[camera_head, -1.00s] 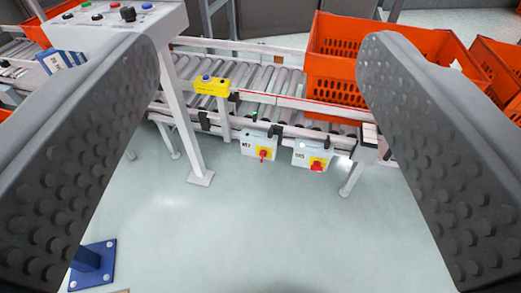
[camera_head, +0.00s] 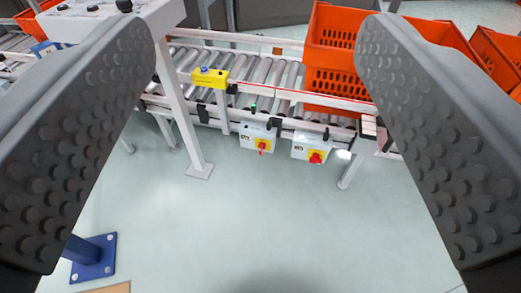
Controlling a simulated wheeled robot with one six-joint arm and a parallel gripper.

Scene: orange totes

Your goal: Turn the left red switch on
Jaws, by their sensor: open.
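The right red switch (camera_head: 316,157) sits on a similar box, a little to the right. My gripper (camera_head: 255,35) is open and empty, with one dimpled grey finger on each side of the picture. Both switches lie between the fingers in the picture, some distance ahead, and nothing touches them.
The roller conveyor (camera_head: 272,76) runs behind the switches, with orange totes (camera_head: 335,90) on its right part. A yellow button box (camera_head: 210,77) is on its front rail. A white post (camera_head: 185,130) stands at left. A blue foot plate (camera_head: 95,257) is on the floor. Floor in front is clear.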

